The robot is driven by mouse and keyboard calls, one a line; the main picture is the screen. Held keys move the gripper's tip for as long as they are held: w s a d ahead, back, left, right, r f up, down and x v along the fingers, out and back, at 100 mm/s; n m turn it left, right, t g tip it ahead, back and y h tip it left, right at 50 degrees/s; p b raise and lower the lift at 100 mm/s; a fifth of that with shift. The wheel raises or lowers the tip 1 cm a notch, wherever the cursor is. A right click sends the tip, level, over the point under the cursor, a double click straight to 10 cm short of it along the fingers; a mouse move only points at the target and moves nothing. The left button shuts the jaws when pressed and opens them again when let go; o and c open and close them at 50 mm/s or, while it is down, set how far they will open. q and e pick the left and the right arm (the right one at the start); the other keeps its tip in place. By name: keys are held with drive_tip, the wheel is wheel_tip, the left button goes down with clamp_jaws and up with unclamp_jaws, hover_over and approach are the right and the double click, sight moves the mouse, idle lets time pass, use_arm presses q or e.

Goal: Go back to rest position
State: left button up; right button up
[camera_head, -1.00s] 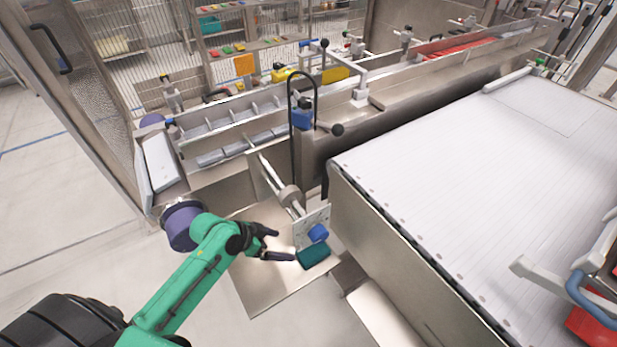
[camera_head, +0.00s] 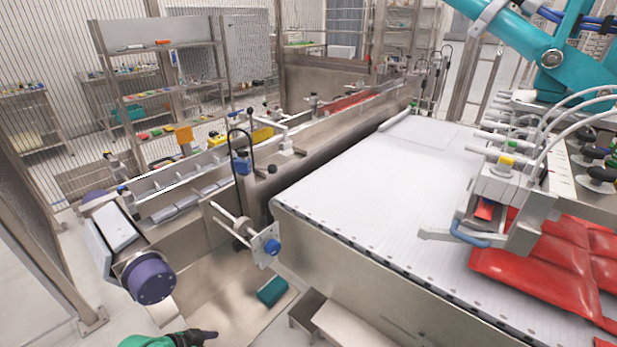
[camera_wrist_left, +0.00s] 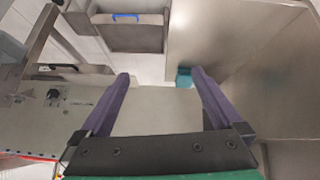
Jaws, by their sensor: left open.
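My left gripper (camera_head: 197,337) shows only in part at the bottom edge of the head view, at the end of my green arm. In the left wrist view my left gripper (camera_wrist_left: 161,76) has its two purple fingers wide apart with nothing held between them. A teal block (camera_head: 272,290) lies on the steel tray (camera_head: 225,310) to the right of the gripper and apart from it. A teal patch, likely the same block (camera_wrist_left: 184,77), shows beyond the right finger in the wrist view. My right gripper is in no view.
A steel conveyor with a white belt (camera_head: 350,200) fills the middle right. Red packs (camera_head: 540,270) lie under a vacuum picker head (camera_head: 510,195). A purple motor (camera_head: 150,278) and a plate with a blue knob (camera_head: 272,248) stand near the tray. A mesh-and-steel fence panel (camera_head: 35,240) stands at left.

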use_arm(q)
drive_tip(key=s+a+f+n+g+y, duration=0.1)
drive_tip(key=s+a+f+n+y, duration=0.2)
drive_tip(key=f, duration=0.6)
drive_tip(key=s+a+f+n+y, duration=0.1)
drive_tip(key=s+a+f, duration=0.3)
drive_tip(key=f, duration=0.5)
drive_tip(key=s+d+f+g, duration=0.1)
drive_tip(key=s+f, duration=0.5)
drive_tip(key=s, duration=0.4)
drive_tip(key=s+d+f+g+y, duration=0.1)
drive_tip(key=s+f+g, duration=0.1)
drive_tip(key=s+f, duration=0.4)
drive_tip(key=s, duration=0.5)
drive_tip(key=shift+d+f+g, duration=0.2)
drive_tip(key=shift+f+g, duration=0.1)
drive_tip(key=shift+f, duration=0.05)
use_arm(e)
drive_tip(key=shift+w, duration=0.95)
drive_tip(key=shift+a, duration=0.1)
